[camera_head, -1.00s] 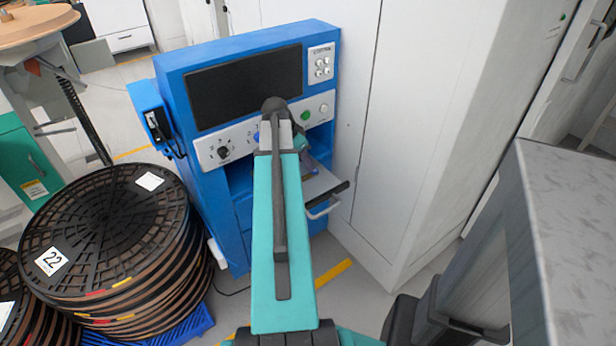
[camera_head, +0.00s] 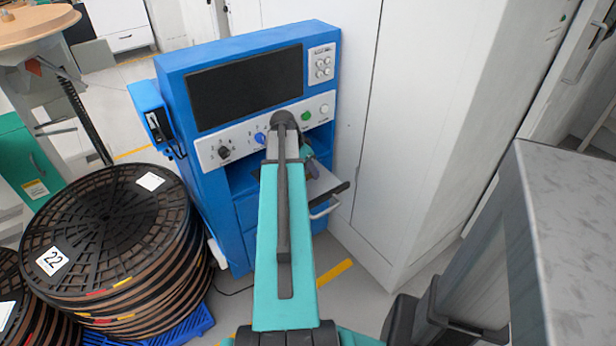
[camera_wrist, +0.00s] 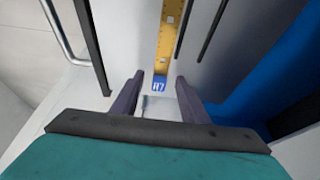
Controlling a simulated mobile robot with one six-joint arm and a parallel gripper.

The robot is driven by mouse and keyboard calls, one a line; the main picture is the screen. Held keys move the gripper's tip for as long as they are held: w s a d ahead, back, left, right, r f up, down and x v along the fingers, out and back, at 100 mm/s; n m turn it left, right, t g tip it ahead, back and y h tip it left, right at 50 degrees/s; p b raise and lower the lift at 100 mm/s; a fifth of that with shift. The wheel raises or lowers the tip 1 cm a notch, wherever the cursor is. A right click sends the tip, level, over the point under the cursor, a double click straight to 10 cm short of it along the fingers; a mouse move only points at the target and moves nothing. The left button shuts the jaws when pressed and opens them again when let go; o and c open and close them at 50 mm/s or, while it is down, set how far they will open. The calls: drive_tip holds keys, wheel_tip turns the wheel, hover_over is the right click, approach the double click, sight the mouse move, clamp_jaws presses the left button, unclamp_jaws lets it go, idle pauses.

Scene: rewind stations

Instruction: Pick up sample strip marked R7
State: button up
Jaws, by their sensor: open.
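The sample strip marked R7 (camera_wrist: 166,45) shows in the wrist view as a long yellow strip with a blue end label reading R7. It lies on a light grey tray surface (camera_wrist: 128,45). My gripper (camera_wrist: 158,78) is open, with one dark finger on each side of the strip's labelled end. The wrist view does not clearly show how high the fingers are above the tray.
The blue station (camera_head: 218,190) has a dark screen, knobs and buttons above the tray opening. A tall white cabinet (camera_head: 400,130) stands close on its right. Stacked black reels (camera_head: 105,225) stand at left. A grey metal block (camera_head: 570,220) is at right.

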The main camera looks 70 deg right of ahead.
drive_tip(key=shift+s+d+f, duration=0.1)
drive_tip(key=shift+f, duration=0.2)
idle(0.4)
clamp_jaws()
